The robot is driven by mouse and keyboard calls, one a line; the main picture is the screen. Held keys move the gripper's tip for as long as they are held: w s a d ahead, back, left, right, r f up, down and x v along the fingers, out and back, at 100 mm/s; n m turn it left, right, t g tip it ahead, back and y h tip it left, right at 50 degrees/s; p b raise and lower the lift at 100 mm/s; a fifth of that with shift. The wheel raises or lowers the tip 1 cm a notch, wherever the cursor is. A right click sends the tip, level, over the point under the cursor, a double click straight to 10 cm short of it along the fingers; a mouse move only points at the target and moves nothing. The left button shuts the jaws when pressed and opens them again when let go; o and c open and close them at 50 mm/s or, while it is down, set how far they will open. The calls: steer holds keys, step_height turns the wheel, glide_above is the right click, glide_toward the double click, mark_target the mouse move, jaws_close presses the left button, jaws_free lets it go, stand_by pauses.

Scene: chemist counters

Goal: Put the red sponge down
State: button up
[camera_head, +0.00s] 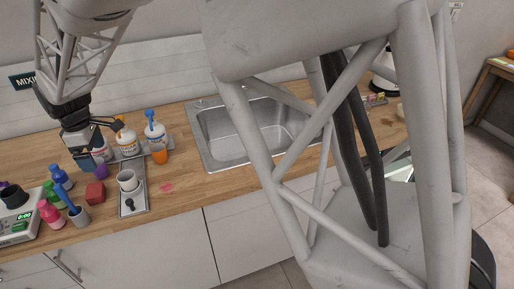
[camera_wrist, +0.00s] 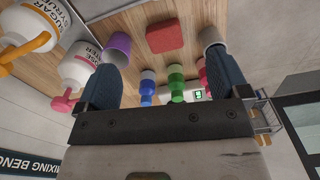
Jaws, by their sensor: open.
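The red sponge (camera_head: 95,192) lies on the wooden counter (camera_head: 190,200), left of the grey tray with the white cup. In the wrist view the red sponge (camera_wrist: 165,37) shows beyond the fingertips, between them and apart from both. My gripper (camera_head: 94,163) hangs above the counter at the left, behind the sponge in the head view. Its two blue-grey fingers are spread wide in the wrist view (camera_wrist: 168,62), with nothing between them.
A purple cup (camera_wrist: 119,43) stands close to one finger and a grey cup (camera_wrist: 210,37) close to the other. Syrup bottles (camera_head: 127,140), coloured bottles (camera_head: 50,213) and a white cup (camera_head: 127,180) crowd around. Bare counter lies before the sink (camera_head: 250,130).

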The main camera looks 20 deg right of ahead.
steer(key=s+d+r+m, duration=0.3)
steer(key=s+d, duration=0.1)
steer(key=d, duration=0.4)
steer(key=s+d+r+m+t, duration=0.1)
steer(key=s+d+r+m, duration=0.2)
steer(key=d, duration=0.5)
steer(key=s+d+r+m, duration=0.2)
steer(key=s+d+r, duration=0.1)
steer(key=s+d, duration=0.3)
steer(key=s+d+f+m+t, duration=0.1)
steer(key=s+d+m, duration=0.7)
steer(key=s+d, duration=0.8)
steer(key=s+f, duration=0.1)
steer(key=s, duration=0.2)
steer(key=shift+f+m, duration=0.25)
steer(key=shift+m, duration=0.15)
steer(key=shift+o, duration=0.6)
steer(key=shift+w+d, duration=0.1)
